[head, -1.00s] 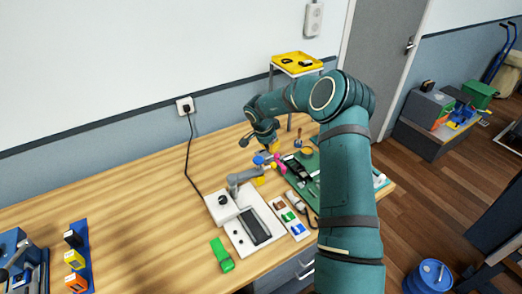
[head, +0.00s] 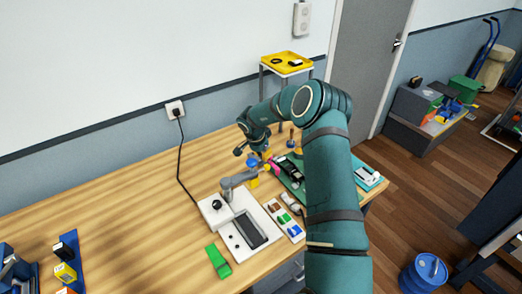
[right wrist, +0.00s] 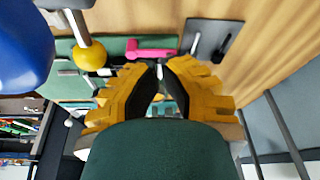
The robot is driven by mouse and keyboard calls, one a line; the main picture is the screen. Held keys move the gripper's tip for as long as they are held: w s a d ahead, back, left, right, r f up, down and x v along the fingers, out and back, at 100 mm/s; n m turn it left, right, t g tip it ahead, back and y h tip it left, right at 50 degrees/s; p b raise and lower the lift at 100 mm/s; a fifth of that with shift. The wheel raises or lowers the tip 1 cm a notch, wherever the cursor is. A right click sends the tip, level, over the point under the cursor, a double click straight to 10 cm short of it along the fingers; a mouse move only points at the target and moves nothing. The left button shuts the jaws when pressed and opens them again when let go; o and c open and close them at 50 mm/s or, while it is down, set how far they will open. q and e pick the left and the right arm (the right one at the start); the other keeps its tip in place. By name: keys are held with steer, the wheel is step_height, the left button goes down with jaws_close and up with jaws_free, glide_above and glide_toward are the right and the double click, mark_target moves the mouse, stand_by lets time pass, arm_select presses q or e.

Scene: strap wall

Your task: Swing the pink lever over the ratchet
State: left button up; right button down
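The pink lever (head: 272,169) is on the strap and ratchet work at the green mat, just below my right gripper (head: 266,154) in the head view. In the right wrist view the pink lever (right wrist: 150,48) lies sideways beyond the fingertips, apart from them. The black ratchet body (head: 290,169) is beside the lever; in the wrist view my fingers partly hide it. My right gripper (right wrist: 160,68) has yellow fingers with dark pads, a narrow gap between the tips and nothing held. My left gripper is not in view.
A grey jointed arm on a white base (head: 215,209) stands close left of my gripper, with blue and yellow parts near it. A green object (head: 218,262) lies in front. A yellow tray (head: 287,63) stands behind. The table's left middle (head: 120,220) is clear.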

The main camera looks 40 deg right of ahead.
mark_target(273, 164)
steer(key=x, duration=0.4)
steer(key=shift+d+f, duration=0.1)
steer(key=shift+f, duration=0.3)
steer(key=shift+w, duration=0.1)
